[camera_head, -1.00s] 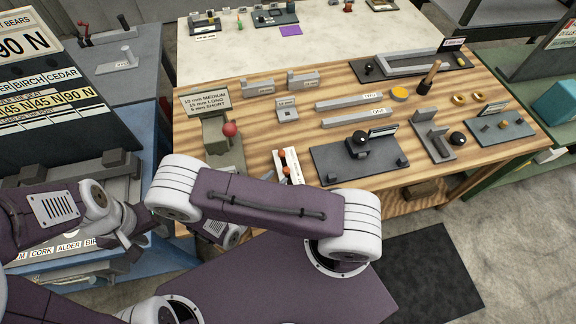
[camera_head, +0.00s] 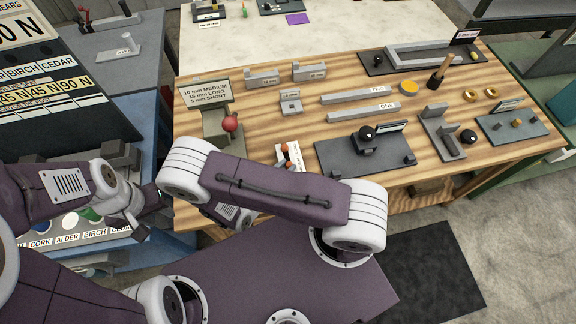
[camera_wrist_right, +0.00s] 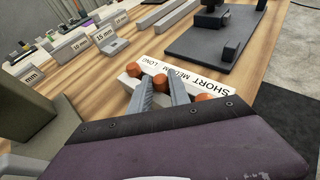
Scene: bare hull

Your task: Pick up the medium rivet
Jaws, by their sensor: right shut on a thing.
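The rivet rack (camera_wrist_right: 185,74) is a pale block labelled SHORT, MEDIUM, LONG. In the right wrist view my right gripper (camera_wrist_right: 160,88) is shut on the orange-headed medium rivet (camera_wrist_right: 159,82), at the rack. The long rivet (camera_wrist_right: 133,69) shows behind the left finger. The short rivet (camera_wrist_right: 204,97) is close beside the right finger. My left gripper (camera_head: 143,218) is open and empty at the left, over the blue bench.
A grey stand with a red ball (camera_head: 230,123) and a size sign (camera_head: 206,95) stand left of the rack. A dark fixture plate (camera_head: 335,160) lies to its right. Grey bars (camera_head: 355,95) and small blocks lie behind on the wooden bench (camera_head: 245,107).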

